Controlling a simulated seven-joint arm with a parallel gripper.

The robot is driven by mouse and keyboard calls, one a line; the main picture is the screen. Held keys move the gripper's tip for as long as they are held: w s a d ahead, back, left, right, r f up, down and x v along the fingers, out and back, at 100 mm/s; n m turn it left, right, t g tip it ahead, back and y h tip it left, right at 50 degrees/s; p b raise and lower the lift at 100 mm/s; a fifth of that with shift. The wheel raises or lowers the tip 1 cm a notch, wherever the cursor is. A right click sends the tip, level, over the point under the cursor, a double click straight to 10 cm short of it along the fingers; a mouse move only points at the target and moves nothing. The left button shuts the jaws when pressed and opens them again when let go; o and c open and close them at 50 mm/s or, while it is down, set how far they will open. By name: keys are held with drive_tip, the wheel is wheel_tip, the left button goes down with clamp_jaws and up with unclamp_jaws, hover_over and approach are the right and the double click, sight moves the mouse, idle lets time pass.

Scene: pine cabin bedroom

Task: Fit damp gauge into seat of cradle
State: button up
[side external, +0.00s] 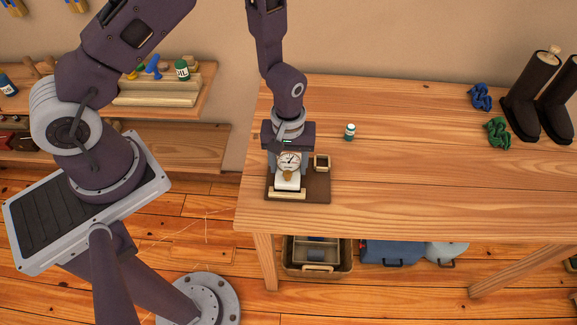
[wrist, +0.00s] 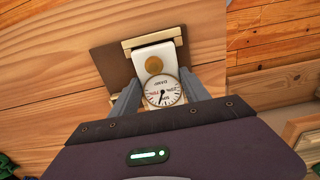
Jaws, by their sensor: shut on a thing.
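The damp gauge has a round white dial (side external: 290,160) and a pale body with a brass disc; it also shows in the wrist view (wrist: 163,91). My gripper (side external: 289,163) is shut on the gauge, with one grey finger on each side of the dial in the wrist view (wrist: 160,88). The cradle is a dark brown board (side external: 318,190) with pale wooden strips, and it shows beyond the gauge in the wrist view (wrist: 112,66). The gauge's pale end lies between the strips, near the front strip. I cannot tell whether it touches the seat, which the gauge hides.

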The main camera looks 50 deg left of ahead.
drive_tip(key=shift+f, duration=0.6)
drive_tip(key=shift+f, duration=0.1)
drive_tip(key=o, duration=1.5)
drive_tip(key=shift+o, duration=0.2)
wheel_tip(320, 180, up, 13)
wheel_tip(320, 180, up, 14)
drive_tip(key=f+m+t, duration=0.1)
drive_tip(key=m+t, duration=0.1)
drive_tip(key=m, duration=0.1)
hover_over(288, 168)
drive_tip(key=s+a, duration=0.1)
drive_tip(key=s, duration=0.2)
drive_tip(key=s+a+r+m+t, duration=0.1)
drive_tip(key=s+r+m, duration=0.2)
drive_tip(key=s+r, duration=0.2)
drive_tip(key=s+a+r+m+t, duration=0.2)
drive_tip(key=s+r+m, duration=0.1)
drive_tip(key=s, duration=0.6)
drive_tip(key=shift+s+a+r+t, duration=0.2)
drive_tip(key=shift+a+r+t, duration=0.1)
drive_tip(key=shift+r, duration=0.6)
